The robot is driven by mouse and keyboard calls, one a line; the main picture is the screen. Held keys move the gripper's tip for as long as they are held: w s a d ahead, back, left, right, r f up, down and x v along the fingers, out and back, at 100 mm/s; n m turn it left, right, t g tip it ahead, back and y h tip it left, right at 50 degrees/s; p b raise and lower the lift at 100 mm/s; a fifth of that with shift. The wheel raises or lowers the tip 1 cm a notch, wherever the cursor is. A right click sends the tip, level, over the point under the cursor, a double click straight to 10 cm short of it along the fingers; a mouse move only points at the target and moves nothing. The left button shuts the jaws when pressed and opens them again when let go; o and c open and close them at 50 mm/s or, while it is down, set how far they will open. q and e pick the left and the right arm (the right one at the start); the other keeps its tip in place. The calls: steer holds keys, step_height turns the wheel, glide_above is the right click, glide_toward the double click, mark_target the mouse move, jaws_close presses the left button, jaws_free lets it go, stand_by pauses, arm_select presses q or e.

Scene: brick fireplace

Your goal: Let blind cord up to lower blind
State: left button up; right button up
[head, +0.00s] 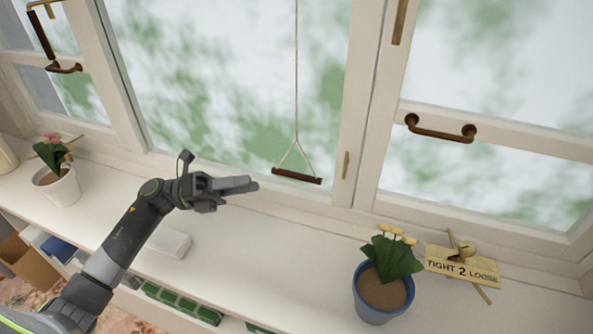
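The blind cord (296,75) hangs down in front of the middle window pane. It splits into a small triangle holding a dark wooden bar handle (297,175) just above the sill. My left gripper (255,185) reaches in from the left, its fingers pointing right toward the bar. In the picture a small gap separates the fingertips from the bar's left end. The fingers overlap from this side, so whether they are parted is unclear. The blind itself and the cord's upper end are out of view. My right gripper is not in view.
On the white sill (250,255), a blue pot (372,305) with yellow flowers stands right, beside a "TIGHT 2 LOOSE" sign (462,266). A white pot (62,190) stands left. Brown handles (440,132) project from the window frames. Shelves with boxes lie below the sill.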

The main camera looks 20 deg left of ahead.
mark_target(296, 173)
arm_select(q)
steer(key=p+x, duration=0.3)
steer(key=x, duration=0.8)
steer(key=shift+w+d, duration=0.1)
steer(key=shift+d, duration=0.05)
steer(key=shift+c, duration=0.4)
jaws_close()
